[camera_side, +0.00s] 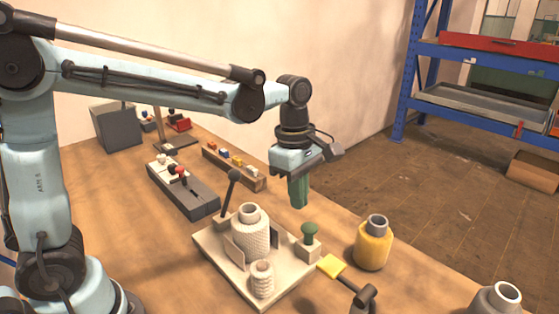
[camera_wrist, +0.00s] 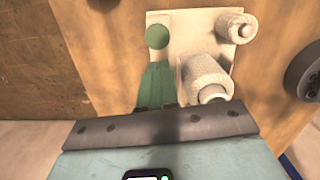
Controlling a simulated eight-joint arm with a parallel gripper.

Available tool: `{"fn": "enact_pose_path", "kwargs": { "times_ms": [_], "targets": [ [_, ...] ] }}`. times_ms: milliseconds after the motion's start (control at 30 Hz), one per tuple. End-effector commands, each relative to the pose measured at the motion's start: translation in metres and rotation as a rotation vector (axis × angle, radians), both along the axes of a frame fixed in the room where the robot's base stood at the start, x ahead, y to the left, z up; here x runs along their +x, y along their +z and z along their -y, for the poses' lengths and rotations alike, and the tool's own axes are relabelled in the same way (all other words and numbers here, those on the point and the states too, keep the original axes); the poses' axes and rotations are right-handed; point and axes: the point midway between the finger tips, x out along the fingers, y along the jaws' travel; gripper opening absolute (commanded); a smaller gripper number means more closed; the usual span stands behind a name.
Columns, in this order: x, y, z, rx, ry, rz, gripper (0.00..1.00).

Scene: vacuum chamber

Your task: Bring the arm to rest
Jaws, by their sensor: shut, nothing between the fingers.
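My gripper (camera_side: 299,205) hangs from the arm with its green fingers pointing down, shut and empty. It is above the right rear part of a pale square base plate (camera_side: 216,262), apart from it. On the plate stand a large ribbed white cylinder (camera_side: 250,242), a smaller ribbed cylinder (camera_side: 262,280), a green-topped knob on a block (camera_side: 309,238) and a black lever (camera_side: 231,190). In the wrist view the green fingers (camera_wrist: 156,85) are together, beside the green knob top (camera_wrist: 157,37) and the large cylinder (camera_wrist: 205,77). The fingertips partly cover the plate there.
A yellow jar (camera_side: 373,248) stands right of the plate, near a yellow-ended hammer (camera_side: 350,282). A grey jar (camera_side: 496,299) is at the lower right. Behind are a grey switch box (camera_side: 190,192), a wooden rack (camera_side: 232,168) and a grey bin (camera_side: 117,128). Blue shelving (camera_side: 415,75) stands at the right.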

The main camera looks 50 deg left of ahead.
Motion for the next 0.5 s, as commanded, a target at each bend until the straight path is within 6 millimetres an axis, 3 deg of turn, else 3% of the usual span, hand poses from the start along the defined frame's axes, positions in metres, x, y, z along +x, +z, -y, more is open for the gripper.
{"fn": "enact_pose_path", "kwargs": {
  "times_ms": [67,500],
  "targets": [
    [-0.002,0.001,-0.016,0.0,0.006,-0.001,0.0],
    [-0.003,0.062,-0.021,0.0,-0.001,-0.001,0.0]
  ]
}}
